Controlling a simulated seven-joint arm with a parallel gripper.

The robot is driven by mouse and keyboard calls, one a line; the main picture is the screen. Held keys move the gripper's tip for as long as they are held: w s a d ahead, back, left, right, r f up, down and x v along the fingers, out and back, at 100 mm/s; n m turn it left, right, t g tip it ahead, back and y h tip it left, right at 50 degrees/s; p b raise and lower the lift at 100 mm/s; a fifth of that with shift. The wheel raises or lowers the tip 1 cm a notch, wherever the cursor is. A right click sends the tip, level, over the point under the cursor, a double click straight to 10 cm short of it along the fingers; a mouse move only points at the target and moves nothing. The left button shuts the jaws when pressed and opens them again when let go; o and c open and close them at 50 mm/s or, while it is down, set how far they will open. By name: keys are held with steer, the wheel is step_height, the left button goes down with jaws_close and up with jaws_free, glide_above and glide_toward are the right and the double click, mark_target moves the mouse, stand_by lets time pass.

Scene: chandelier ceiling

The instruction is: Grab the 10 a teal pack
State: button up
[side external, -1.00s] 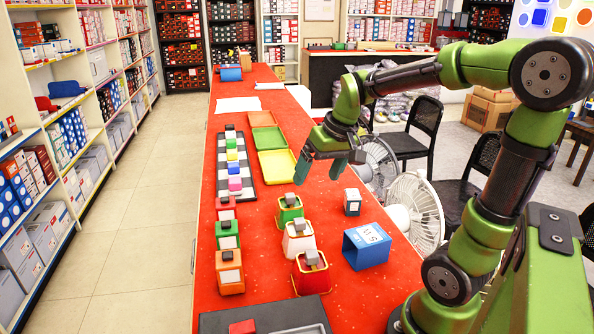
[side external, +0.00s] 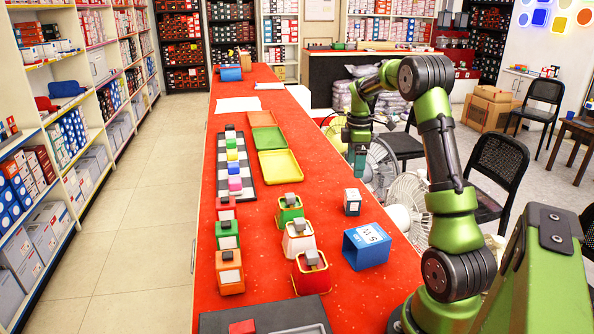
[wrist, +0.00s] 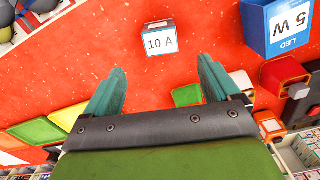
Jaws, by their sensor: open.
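The small 10 A pack (side external: 352,202) stands on the red table top near its right edge, left of the white fans. In the wrist view the pack (wrist: 160,40) shows a white "10 A" label and a teal and reddish edge at its top. My gripper (side external: 357,162) is above the table's right side, beyond the pack in the side view. In the wrist view its teal fingers (wrist: 161,78) are spread apart with nothing between them. The pack lies ahead of the fingertips, apart from them and roughly centred between them.
A blue "5 W" LED box (side external: 367,247) stands in front of the pack. Green, white and red bins (side external: 300,238) with grey blocks stand to its left. Yellow tray (side external: 280,163) and checkered board (side external: 240,190) lie further back. Red table around the pack is clear.

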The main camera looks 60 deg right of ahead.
mark_target(353, 193)
step_height(353, 193, down, 13)
steer(key=shift+s+f, duration=0.1)
stand_by(0.4)
steer(key=c, duration=1.1)
steer(key=shift+o, duration=0.2)
